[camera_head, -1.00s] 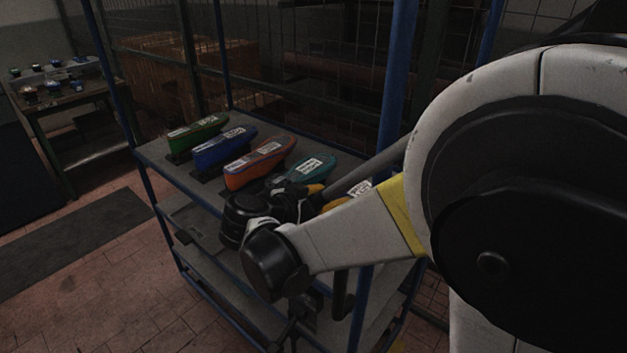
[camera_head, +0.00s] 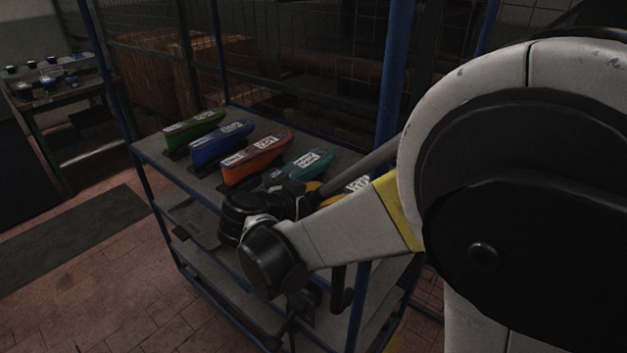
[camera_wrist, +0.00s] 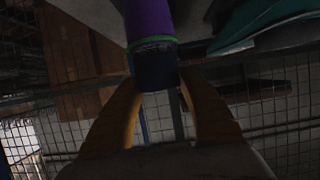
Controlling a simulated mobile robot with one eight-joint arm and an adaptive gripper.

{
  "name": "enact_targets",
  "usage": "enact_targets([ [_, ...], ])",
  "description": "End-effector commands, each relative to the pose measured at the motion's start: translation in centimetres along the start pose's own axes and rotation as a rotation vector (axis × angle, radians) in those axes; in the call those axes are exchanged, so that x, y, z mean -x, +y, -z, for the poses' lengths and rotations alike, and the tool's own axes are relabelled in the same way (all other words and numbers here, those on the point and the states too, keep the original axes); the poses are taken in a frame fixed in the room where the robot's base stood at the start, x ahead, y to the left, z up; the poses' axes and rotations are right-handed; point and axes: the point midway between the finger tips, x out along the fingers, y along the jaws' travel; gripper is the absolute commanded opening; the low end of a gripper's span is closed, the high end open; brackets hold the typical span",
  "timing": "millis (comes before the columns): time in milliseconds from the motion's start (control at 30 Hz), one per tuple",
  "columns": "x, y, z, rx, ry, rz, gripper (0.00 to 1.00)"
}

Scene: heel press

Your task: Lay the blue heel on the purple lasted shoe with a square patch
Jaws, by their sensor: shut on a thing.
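My gripper (camera_wrist: 158,82) has its two yellow-orange fingers closed around a dark blue heel (camera_wrist: 156,66) in the wrist view. The purple lasted shoe (camera_wrist: 149,19) is at the top of that view, with a thin green line at its near end. The heel lines up with that end, and they look very close or touching; I cannot tell which. No square patch shows on the visible part of the purple shoe. In the head view the gripper (camera_head: 312,188) is over the rack, partly hidden by my arm, and the heel and purple shoe cannot be made out.
Green (camera_head: 194,128), blue (camera_head: 221,143), orange (camera_head: 256,158) and teal (camera_head: 305,164) labelled shoes stand on the rack's top shelf (camera_head: 152,147). Teal also shows close by in the wrist view (camera_wrist: 265,27). Blue posts (camera_head: 397,75) frame the rack. A side table (camera_head: 68,97) holds small items.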

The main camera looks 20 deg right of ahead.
Motion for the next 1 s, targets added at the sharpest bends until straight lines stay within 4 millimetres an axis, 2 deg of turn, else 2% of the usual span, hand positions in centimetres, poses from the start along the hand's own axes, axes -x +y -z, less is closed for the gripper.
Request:
enact_targets([
  [500,-0.32,0.0,-0.78,0.0,0.0,0.0,0.13],
  [533,-0.31,0.0,-0.76,0.0,0.0,0.0,0.53],
  [600,-0.3,0.0,-0.72,0.0,0.0,0.0,0.71],
  [867,-0.28,-0.01,-0.73,0.0,0.0,0.0,0.71],
  [1000,0.53,-0.09,-0.73,0.001,0.0,0.003,0.71],
])
